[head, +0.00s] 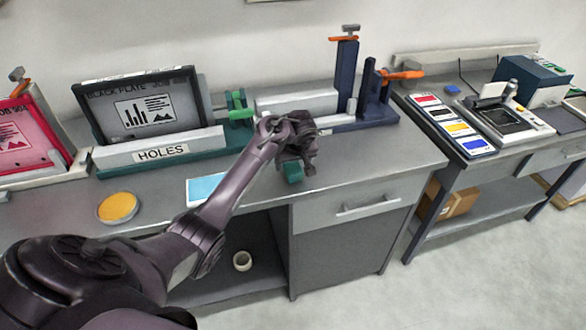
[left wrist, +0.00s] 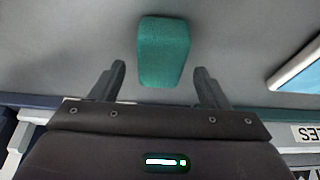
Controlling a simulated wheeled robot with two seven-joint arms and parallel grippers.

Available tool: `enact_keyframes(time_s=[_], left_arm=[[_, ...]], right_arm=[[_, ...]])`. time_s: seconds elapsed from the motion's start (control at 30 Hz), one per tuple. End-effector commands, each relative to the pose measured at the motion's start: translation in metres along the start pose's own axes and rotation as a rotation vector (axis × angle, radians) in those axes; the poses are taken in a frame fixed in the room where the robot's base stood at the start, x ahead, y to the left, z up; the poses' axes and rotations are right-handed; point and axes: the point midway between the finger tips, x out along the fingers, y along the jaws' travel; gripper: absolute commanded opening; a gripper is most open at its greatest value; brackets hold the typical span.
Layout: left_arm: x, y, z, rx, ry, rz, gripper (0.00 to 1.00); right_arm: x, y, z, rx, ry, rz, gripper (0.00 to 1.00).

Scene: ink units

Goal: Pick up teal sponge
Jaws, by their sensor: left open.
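The teal sponge (left wrist: 163,52) lies on the grey bench top, seen in the left wrist view ahead of and between my fingertips. In the head view the sponge (head: 293,172) shows just below my left gripper, partly hidden by it. My left gripper (head: 297,150) is over the bench near its front edge. In the left wrist view the gripper (left wrist: 162,75) is open, with a finger on each side and clear space between each finger and the sponge. Whether the fingertips are at the sponge's height cannot be told. My right gripper is not in view.
On the bench top (head: 390,160), a light blue card (head: 203,188) and a yellow-orange round tin (head: 117,207) lie left of my gripper. A HOLES stand (head: 160,152) holds a black plate behind. A navy clamp fixture (head: 372,100) stands back right. A drawer (head: 355,207) is below.

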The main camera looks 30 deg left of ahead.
Motion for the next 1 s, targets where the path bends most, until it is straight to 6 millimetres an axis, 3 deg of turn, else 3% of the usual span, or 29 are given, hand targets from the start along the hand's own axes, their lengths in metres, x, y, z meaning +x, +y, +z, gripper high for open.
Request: enact_keyframes(time_s=[0.1,0.37,0.73,1.0], left_arm=[[0.0135,-0.0006,0.0001,0.000,0.000,-0.002,0.69],[0.0168,0.0003,0.0007,0.001,0.001,0.001,0.69],[0.0167,0.0001,0.0009,0.001,0.000,0.001,0.23],[0.0159,0.0002,0.0006,0.000,0.000,0.001,0.21]], right_arm=[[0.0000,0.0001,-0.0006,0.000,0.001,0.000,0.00],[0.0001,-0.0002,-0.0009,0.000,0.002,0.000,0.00],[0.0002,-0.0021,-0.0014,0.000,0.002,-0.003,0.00],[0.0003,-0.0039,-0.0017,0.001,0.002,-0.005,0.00]])
